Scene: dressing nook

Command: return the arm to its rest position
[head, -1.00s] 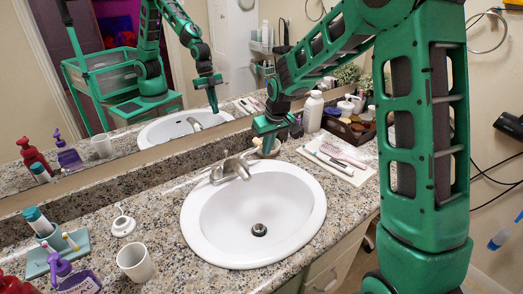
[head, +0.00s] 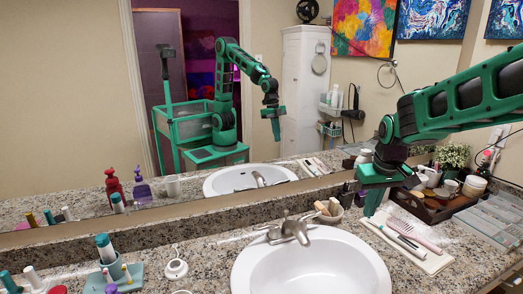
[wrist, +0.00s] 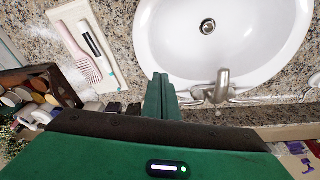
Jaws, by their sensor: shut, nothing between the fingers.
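My gripper (head: 372,203) hangs at the end of my green arm, which reaches in from the right edge of the head view. Its fingers point down and are closed together with nothing between them. They are in front of the mirror, to the right of the faucet (head: 290,228) and close to the left side of the towel with the comb (head: 408,242). In the wrist view the closed fingers (wrist: 160,92) show between the faucet and the comb. I cannot tell exactly how high the fingertips are above the counter.
The white sink (head: 310,262) lies left of the gripper. A dark tray of toiletries (head: 440,205) and a potted plant (head: 452,157) stand close below and behind the arm. Bare counter (head: 215,262) lies left of the sink.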

